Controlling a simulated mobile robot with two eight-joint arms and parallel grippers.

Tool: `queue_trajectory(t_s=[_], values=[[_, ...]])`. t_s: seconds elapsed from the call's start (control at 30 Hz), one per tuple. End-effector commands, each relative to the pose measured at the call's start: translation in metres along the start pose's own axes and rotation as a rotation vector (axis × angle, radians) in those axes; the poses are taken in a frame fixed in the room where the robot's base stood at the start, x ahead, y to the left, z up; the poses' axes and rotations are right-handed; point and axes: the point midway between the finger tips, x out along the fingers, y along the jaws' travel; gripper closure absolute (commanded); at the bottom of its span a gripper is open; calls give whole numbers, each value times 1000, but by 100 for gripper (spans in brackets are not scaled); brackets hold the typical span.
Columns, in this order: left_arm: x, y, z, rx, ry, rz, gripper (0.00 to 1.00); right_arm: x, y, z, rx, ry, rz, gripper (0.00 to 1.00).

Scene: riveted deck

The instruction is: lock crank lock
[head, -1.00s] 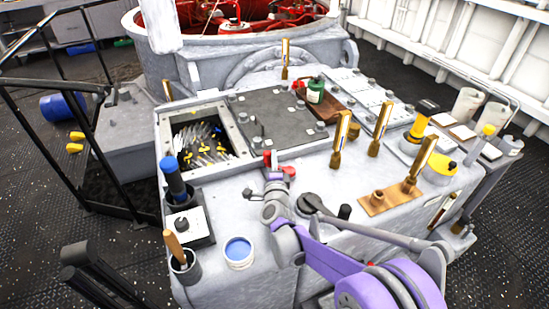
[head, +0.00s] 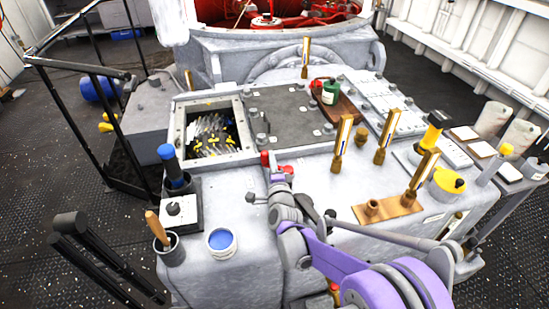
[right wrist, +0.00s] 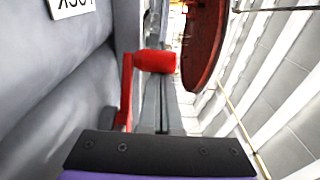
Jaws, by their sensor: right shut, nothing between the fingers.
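A red crank handle (right wrist: 154,61) on a red arm (right wrist: 126,92) stands beside a grey wall in the right wrist view. In the head view, small red parts (head: 287,169) show at the near edge of the dark cover plate, just beyond my right gripper (head: 278,181). My right gripper is shut and empty. Its grey fingers (right wrist: 161,108) point at the red handle in the right wrist view and overlap its lower edge; I cannot tell whether they touch. A white label (right wrist: 70,8) with upside-down lettering is on the grey wall. My left gripper is not in view.
The grey machine top holds an open bin (head: 212,155), a blue paint tin (head: 221,242), a cup with a wooden handle (head: 166,248) and several upright brass-coloured tools. A green can (head: 329,92) stands farther back. Black railings (head: 75,110) stand at left.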

Motion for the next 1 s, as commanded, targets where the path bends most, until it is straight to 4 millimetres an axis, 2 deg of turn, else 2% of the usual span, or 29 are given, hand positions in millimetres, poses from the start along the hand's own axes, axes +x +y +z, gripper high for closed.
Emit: queue_trajectory(t_s=[0.6,1.0], values=[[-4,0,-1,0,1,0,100,-19,0,6,0,10,0,100],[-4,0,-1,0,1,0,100,-20,0,6,0,11,0,100]])
